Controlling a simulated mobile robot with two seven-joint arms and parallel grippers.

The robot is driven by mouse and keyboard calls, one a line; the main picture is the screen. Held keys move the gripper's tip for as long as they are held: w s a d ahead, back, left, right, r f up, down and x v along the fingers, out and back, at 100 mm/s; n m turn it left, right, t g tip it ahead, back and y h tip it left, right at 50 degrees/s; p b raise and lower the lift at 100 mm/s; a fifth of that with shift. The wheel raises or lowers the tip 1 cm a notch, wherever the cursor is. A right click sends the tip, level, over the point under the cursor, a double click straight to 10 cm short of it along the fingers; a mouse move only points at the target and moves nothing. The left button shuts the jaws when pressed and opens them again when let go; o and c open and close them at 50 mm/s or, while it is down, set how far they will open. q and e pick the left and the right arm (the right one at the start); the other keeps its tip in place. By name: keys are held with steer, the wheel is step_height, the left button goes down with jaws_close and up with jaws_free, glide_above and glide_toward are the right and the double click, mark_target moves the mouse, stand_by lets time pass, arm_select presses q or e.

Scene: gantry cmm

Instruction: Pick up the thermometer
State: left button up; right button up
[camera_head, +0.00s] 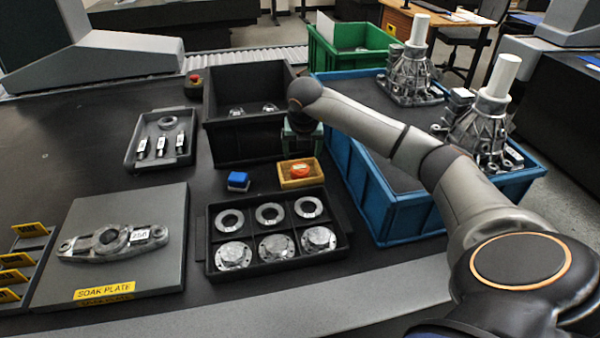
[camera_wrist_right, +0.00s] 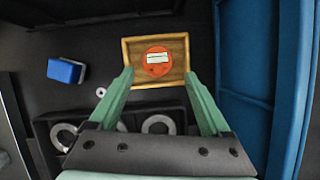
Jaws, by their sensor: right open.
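The thermometer appears to be the round orange piece (camera_head: 300,171) lying in a small yellow-brown tray (camera_head: 285,183). In the right wrist view the orange piece (camera_wrist_right: 158,66) carries a white label or display, and the wooden-looking tray rim (camera_wrist_right: 157,38) surrounds it. My right gripper (camera_head: 302,150) is above and just behind the tray in the head view. In the wrist view its two green fingers (camera_wrist_right: 159,76) are open, apart on either side of the tray's near part, with nothing between them held. My left gripper is not in view.
A blue block (camera_head: 238,181) sits left of the small tray. A black tray of rings and flanges (camera_head: 345,250) lies in front. A tall black bin (camera_head: 225,148) stands behind left, and a blue crate (camera_head: 385,222) is close on the right. A soak plate (camera_head: 165,275) lies left.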

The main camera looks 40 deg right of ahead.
mark_target(300, 167)
steer(key=x, duration=0.3)
steer(key=b+x, duration=0.1)
steer(key=x, duration=0.3)
steer(key=shift+a, duration=0.25)
steer(key=c, duration=1.2)
steer(key=shift+r, duration=0.15)
steer(key=shift+r, duration=0.25)
step_height(300, 167, up, 2)
steer(key=shift+w+r+p, duration=0.1)
steer(key=shift+r+p, duration=0.05)
steer(key=shift+p, duration=0.2)
steer(key=s+a+r, duration=0.6)
steer(key=s, duration=0.1)
steer(key=s+a+r+p, duration=0.1)
steer(key=s+a+r, duration=0.2)
steer(key=s+r, duration=0.1)
